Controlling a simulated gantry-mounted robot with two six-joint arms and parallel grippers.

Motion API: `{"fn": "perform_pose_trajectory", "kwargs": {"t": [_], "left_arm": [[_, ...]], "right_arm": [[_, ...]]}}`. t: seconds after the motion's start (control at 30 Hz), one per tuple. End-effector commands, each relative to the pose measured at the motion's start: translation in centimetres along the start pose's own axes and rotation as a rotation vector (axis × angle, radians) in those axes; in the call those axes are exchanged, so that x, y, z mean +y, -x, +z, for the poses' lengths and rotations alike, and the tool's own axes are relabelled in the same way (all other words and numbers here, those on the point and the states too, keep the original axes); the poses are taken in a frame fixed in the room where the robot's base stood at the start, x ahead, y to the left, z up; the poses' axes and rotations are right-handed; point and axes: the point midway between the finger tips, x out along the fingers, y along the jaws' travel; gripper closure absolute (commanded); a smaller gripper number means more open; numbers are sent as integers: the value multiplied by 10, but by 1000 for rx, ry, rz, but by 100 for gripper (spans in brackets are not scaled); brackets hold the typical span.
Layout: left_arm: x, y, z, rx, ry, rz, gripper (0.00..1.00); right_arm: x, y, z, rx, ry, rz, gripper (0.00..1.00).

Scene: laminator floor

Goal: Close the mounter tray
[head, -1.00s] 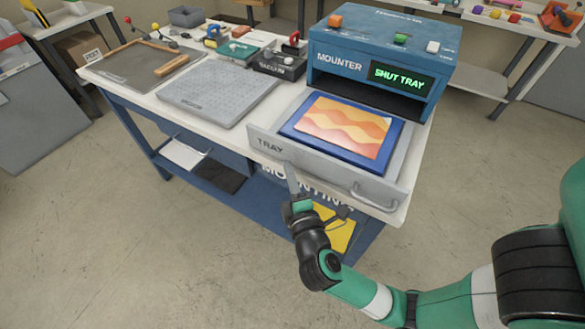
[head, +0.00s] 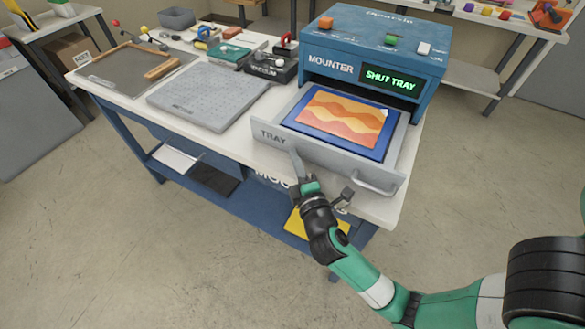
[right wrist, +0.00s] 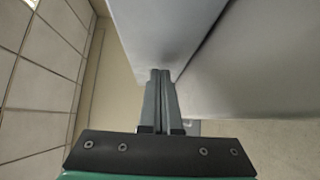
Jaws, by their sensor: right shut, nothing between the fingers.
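The mounter (head: 375,65) is a blue box at the back right of the table, its green display reading SHUT TRAY. Its grey tray (head: 272,137) is pulled partly out toward me, with a silver handle (head: 375,182) on the right of its front. A blue board with an orange and yellow wavy print (head: 340,118) lies in it. My right gripper (head: 294,155) is shut and empty, its fingertips at the tray front just right of the TRAY label. In the right wrist view the shut fingers (right wrist: 160,76) reach a grey panel; I cannot tell whether they touch. My left gripper is out of view.
A grey perforated plate (head: 208,100) lies left of the tray on the white tabletop. A black vacuum unit (head: 268,70) stands behind it. A wood-framed board (head: 130,68) lies at the far left. The floor in front is clear.

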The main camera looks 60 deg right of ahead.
Motion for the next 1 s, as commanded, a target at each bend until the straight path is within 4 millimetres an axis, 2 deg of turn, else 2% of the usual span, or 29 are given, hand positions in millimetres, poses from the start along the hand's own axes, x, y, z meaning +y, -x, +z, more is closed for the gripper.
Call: {"fn": "perform_pose_trajectory", "kwargs": {"t": [0.23, 0.37, 0.5, 0.7, 0.8, 1.0], "left_arm": [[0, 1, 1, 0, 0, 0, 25], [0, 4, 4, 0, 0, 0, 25], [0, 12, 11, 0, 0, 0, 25], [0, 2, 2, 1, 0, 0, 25], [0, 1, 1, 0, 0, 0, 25], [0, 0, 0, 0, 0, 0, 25]], "right_arm": [[-1, 1, -1, 0, 0, 0, 100], [-2, 10, -9, 1, 1, 0, 100], [-4, 32, -28, -2, -2, 1, 100], [0, 88, -26, -1, 3, -2, 100], [0, 108, -26, -3, 2, 0, 100], [0, 127, -25, -9, 0, 0, 100]]}}
